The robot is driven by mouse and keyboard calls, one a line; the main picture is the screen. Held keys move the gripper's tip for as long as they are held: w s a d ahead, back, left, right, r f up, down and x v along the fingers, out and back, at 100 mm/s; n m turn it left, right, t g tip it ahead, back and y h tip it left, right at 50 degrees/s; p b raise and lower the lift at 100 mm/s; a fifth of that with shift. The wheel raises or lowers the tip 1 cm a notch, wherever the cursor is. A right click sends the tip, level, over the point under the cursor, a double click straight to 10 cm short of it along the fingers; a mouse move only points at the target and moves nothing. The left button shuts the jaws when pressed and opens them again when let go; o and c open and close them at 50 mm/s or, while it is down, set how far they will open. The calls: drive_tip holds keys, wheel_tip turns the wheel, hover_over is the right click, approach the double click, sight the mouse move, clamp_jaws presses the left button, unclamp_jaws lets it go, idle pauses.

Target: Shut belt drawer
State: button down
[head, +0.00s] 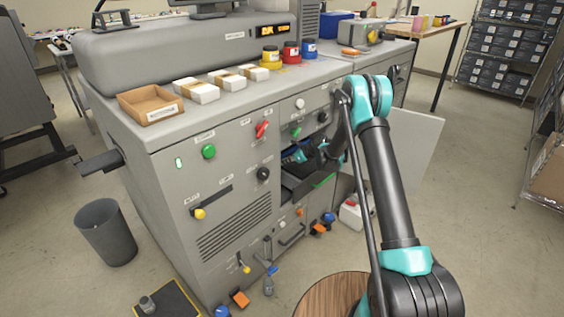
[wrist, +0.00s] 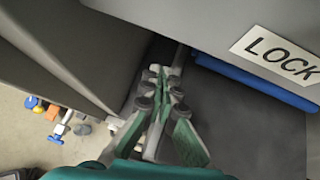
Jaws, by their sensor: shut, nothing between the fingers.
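The belt drawer (head: 297,191) stands open in the front of the grey laminator, dark inside, with a green strip on its right edge. My gripper (head: 293,157) reaches into the opening above the drawer; my arm partly hides this area. In the wrist view my gripper (wrist: 160,75) has its fingers together with nothing between them. They point along a gap beside a grey panel edge. A dark flat surface (wrist: 245,120) lies to their right, with a blue roll or strip (wrist: 255,82) behind it. I cannot tell whether the fingers touch the drawer.
A pale open door panel (head: 415,150) stands right of the drawer. A panel labelled LOCK (wrist: 280,54) is close by the gripper. Orange and blue pedals or knobs (head: 240,298) sit low at the machine's front. A grey bin (head: 106,232) and round wooden top (head: 330,295) stand nearby.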

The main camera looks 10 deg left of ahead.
drive_tip(key=d+f+v, duration=0.1)
drive_tip(key=v, duration=1)
drive_tip(key=m+t+h, duration=0.1)
drive_tip(key=m+h, duration=0.1)
approach(311, 178)
drive_tip(key=shift+x, duration=2.95)
drive_tip(key=shift+f, duration=0.1)
